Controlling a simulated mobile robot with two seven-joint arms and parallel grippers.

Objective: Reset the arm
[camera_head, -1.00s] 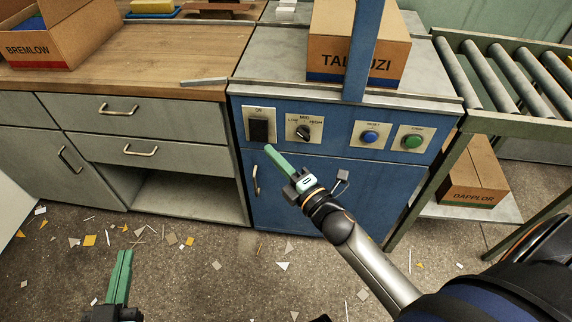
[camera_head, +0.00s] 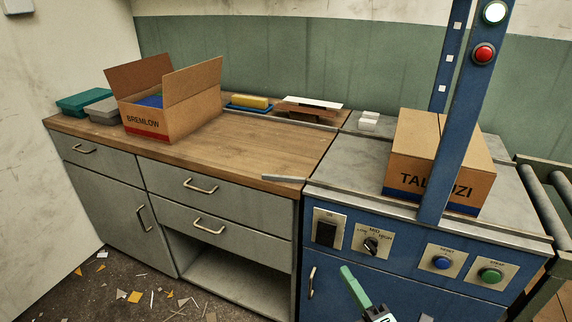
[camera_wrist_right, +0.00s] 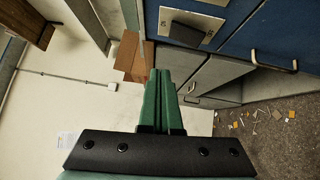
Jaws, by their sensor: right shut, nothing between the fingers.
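My right gripper (camera_head: 347,272) shows at the bottom of the head view, in front of the blue machine cabinet (camera_head: 400,301). Its green fingers are together, with nothing between them. They also show closed in the right wrist view (camera_wrist_right: 159,75). The fingertips are below the black ON switch (camera_head: 326,234) and the LOW-MID-HIGH knob (camera_head: 371,245), and I cannot tell the exact gap to the panel. The blue button (camera_head: 442,262) and the green button (camera_head: 490,275) are to the right of the gripper. My left gripper is outside both current views.
A TALUZI box (camera_head: 484,168) stands on the machine behind a blue post (camera_head: 455,130) with a lit white lamp and a red button. An open BREMLOW box (camera_head: 190,118) sits on the wooden worktop (camera_head: 250,150). A roller conveyor (camera_head: 555,195) is at right. Scraps litter the floor.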

